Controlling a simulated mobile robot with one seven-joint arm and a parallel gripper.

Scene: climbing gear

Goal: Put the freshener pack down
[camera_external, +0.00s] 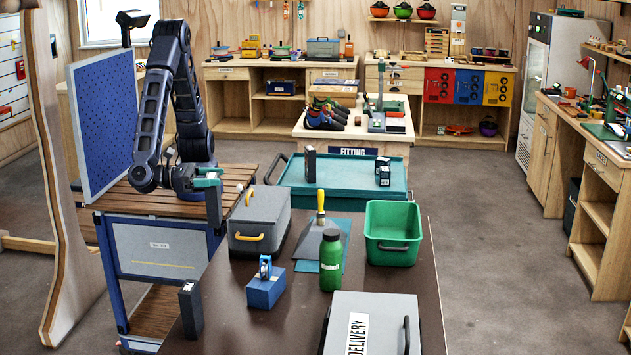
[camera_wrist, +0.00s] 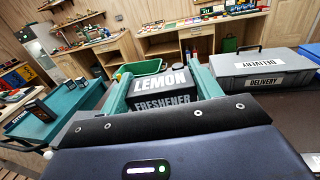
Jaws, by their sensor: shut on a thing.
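My gripper (camera_external: 207,183) is at the left, above the gap between the slatted wooden bench and the dark brown table. In the wrist view its two teal fingers (camera_wrist: 160,88) are shut on a dark freshener pack (camera_wrist: 162,103) lettered LEMON FRESHENER. The pack shows as a dark narrow shape (camera_external: 214,208) under the fingers in the external view. It is held off any surface, left of the grey box with yellow handles (camera_external: 258,218). The pack's underside is hidden in the wrist view.
The brown table (camera_external: 290,318) also bears a green tub (camera_external: 392,250), green bottle (camera_external: 331,262), blue block (camera_external: 265,290), grey DELIVERY case (camera_external: 385,312) and upright black box (camera_external: 191,310). Behind it, a teal tray (camera_external: 345,186) holds two dark boxes (camera_external: 309,164), with bare room between them.

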